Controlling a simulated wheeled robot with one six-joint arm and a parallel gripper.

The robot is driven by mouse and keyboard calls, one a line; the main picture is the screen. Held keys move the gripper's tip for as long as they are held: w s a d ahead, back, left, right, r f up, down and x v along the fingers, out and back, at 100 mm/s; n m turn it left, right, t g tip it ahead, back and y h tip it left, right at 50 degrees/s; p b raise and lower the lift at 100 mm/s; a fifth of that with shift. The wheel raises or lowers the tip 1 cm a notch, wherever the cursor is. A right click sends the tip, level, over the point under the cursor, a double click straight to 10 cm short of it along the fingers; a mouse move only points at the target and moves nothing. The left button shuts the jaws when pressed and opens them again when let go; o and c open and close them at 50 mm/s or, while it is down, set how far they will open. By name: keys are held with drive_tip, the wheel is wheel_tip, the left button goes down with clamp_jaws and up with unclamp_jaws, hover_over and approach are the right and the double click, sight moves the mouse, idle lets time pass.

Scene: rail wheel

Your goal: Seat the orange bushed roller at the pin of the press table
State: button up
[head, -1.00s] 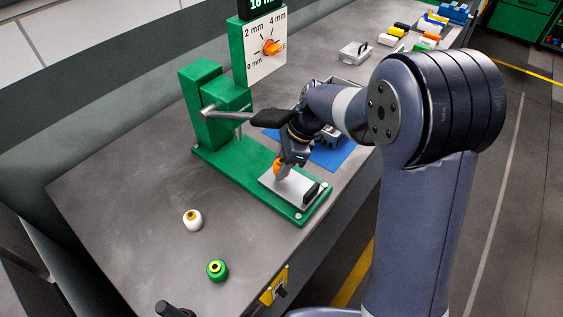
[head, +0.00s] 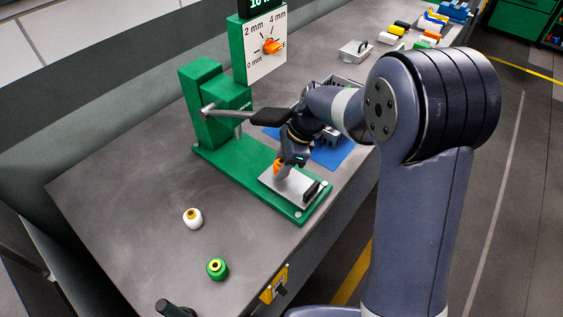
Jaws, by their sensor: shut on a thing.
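The orange bushed roller (head: 278,168) is at the fingertips of my gripper (head: 282,170), over the left part of the silver press table plate. My gripper points down and is shut on the roller; its fingers cover part of it. The press table (head: 287,190) is a silver plate on the green base of the press. The pin is hidden behind the gripper and roller. I cannot tell whether the roller touches the plate or is around the pin.
The green press (head: 205,100) has a lever with a black handle (head: 270,118) close to my gripper. A white roller (head: 192,218) and a green roller (head: 217,269) stand on the bench. A black block (head: 311,189) sits at the plate's right end. A blue mat (head: 335,152) lies behind.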

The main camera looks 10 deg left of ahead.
drive_tip(key=shift+f+b, duration=0.35)
drive_tip(key=shift+f, duration=0.55)
drive_tip(key=o, duration=1.2)
drive_tip(key=shift+o, duration=0.2)
drive_tip(key=b+v, duration=0.1)
drive_tip(key=v, duration=0.9)
drive_tip(key=shift+r, duration=0.4)
drive_tip(key=shift+d, duration=0.15)
drive_tip(key=p+x, duration=0.1)
drive_tip(key=x, duration=0.9)
drive_tip(key=shift+f, duration=0.25)
drive_tip(key=shift+r, duration=0.4)
